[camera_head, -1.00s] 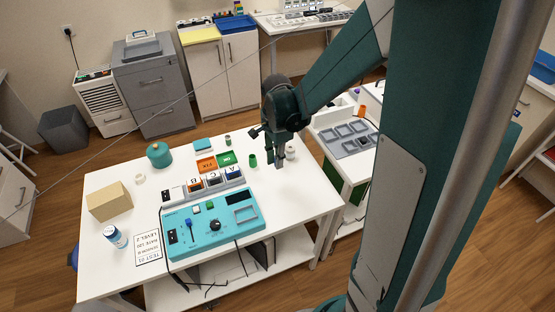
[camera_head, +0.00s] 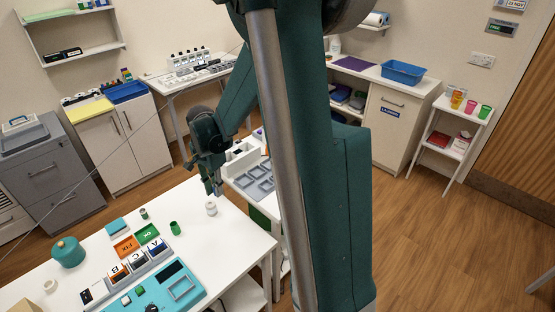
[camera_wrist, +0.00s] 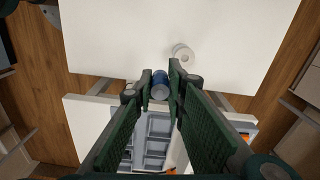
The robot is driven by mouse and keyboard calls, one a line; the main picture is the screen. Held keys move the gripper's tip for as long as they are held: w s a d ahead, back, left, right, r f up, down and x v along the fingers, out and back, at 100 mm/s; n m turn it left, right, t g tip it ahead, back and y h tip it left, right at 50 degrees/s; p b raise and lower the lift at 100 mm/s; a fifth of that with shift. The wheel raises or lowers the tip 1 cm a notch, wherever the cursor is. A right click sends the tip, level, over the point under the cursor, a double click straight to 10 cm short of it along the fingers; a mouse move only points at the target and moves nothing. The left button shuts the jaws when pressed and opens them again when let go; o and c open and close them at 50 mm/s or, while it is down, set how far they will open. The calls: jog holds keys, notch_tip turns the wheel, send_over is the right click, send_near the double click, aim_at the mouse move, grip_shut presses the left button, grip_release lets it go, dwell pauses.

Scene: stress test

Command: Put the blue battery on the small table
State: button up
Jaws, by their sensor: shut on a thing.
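My gripper (camera_head: 215,189) is over the back right edge of the white work table (camera_head: 222,238), beside the side table with the grey tray. In the wrist view my gripper (camera_wrist: 160,92) is shut on the blue battery (camera_wrist: 160,87), a short blue cylinder between the fingertips. The battery is not clear in the head view. A small white two-tier table (camera_head: 440,124) stands at the far right by the door, with cups on top. Which table is the task's small table I cannot tell for sure.
A white round piece (camera_head: 211,208) stands on the work table near my gripper. The grey tray (camera_head: 262,182) lies on the side table. Wooden floor is free at the right.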

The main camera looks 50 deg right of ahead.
jog(key=d+r+p, duration=0.2)
jog(key=d+r, duration=0.4)
jog(key=d, duration=1.2)
jog(key=s+d+r+p, duration=0.1)
jog(key=d+r+p, duration=0.2)
jog(key=d, duration=1.6)
notch_tip(320, 180, up, 3)
jog(key=shift+n, duration=0.4)
notch_tip(320, 180, down, 14)
jog(key=shift+f, duration=0.1)
jog(key=shift+f, duration=1.9)
jog(key=shift+f, duration=0.2)
